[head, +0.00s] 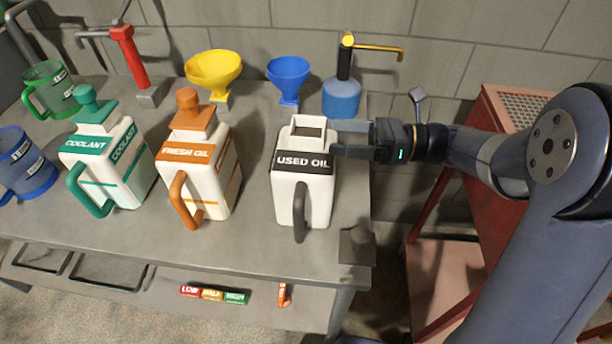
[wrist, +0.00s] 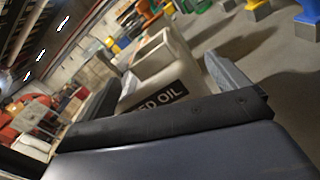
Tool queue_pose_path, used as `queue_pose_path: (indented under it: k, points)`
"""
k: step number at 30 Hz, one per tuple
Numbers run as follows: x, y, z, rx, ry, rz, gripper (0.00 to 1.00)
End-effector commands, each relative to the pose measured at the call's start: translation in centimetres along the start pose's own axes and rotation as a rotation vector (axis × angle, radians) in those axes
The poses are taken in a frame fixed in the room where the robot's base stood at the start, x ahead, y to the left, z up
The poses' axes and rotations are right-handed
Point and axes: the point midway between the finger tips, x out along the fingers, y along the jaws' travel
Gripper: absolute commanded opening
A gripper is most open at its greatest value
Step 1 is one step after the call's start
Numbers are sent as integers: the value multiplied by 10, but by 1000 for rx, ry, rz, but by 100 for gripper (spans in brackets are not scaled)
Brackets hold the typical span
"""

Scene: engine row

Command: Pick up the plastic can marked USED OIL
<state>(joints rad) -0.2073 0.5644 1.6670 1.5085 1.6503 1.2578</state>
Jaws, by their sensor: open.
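The USED OIL can (head: 303,187) is white plastic with a black label band, an open square top and a dark grey handle facing the front. It stands upright at the right end of the grey workbench. My gripper (head: 350,139) is open and comes in from the right at the height of the can's upper part. In the wrist view the can (wrist: 160,72) shows between the two fingers of my gripper (wrist: 165,95), its label partly hidden by my gripper's body. I cannot tell whether either finger touches it.
On the workbench (head: 250,240), the FRESH OIL can (head: 207,165) and COOLANT can (head: 115,160) stand left of it. A red cart (head: 487,115) is at the right.

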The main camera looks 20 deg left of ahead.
Motion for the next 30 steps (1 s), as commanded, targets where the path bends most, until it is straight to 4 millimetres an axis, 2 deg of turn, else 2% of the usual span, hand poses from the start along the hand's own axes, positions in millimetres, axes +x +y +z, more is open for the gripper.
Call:
queue_pose_path:
  k: [12,21,30]
  points:
    - [50,-2,-8,0,0,1,95]
    - [54,-2,-8,0,-1,-1,95]
    - [54,-2,-8,0,-1,-1,71]
